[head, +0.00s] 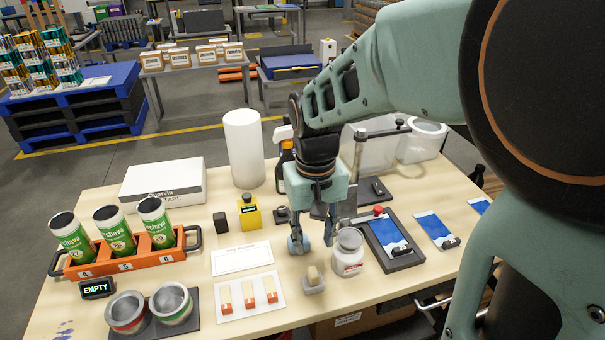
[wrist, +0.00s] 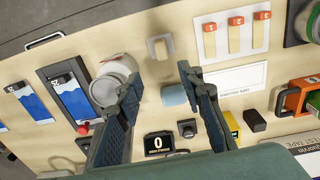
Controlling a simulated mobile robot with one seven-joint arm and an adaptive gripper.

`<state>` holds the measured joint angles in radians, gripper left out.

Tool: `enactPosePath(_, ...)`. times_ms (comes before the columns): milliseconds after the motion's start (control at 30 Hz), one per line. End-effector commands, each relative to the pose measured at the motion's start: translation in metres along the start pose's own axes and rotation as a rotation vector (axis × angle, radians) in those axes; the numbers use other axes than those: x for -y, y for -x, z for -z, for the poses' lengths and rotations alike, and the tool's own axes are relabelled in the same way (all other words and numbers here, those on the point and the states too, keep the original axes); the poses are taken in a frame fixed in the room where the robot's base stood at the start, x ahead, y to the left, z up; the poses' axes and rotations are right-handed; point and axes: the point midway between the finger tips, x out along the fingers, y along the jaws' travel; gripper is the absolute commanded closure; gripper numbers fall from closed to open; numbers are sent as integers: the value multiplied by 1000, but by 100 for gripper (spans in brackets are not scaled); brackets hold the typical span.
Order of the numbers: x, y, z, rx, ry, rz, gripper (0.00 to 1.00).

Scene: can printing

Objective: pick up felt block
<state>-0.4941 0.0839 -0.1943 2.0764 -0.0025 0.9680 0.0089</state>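Two small blocks could be the felt block; I cannot tell which. A pale beige block (head: 313,273) sits on a small grey tray near the table's front edge. It also shows in the wrist view (wrist: 160,47), just beyond my fingertips. A dark block (head: 220,222) lies beside a yellow box, and in the wrist view (wrist: 255,120) it is right of my fingers. My gripper (head: 314,238) points down above the table, fingers apart, with nothing held; the wrist view (wrist: 158,74) shows the same. A light-blue roll (wrist: 174,95) is seen between the fingers.
A white lidded jar (head: 349,257) stands close to my gripper. A white card with orange-tipped pieces (head: 232,307) lies left of the beige block. A yellow box (head: 250,215) and a tall white cylinder (head: 244,150) stand behind. A blue-sheeted pad (head: 388,232) lies right.

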Motion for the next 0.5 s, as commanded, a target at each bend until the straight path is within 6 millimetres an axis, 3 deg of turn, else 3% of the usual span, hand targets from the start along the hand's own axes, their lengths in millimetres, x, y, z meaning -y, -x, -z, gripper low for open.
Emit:
enactPosePath(67, 0, -3, -6, 15, -11, 16, 65)
enactPosePath(333, 1, -46, -8, 20, -14, 19, 65)
enactPosePath(500, 1, -58, -8, 17, -13, 19, 65)
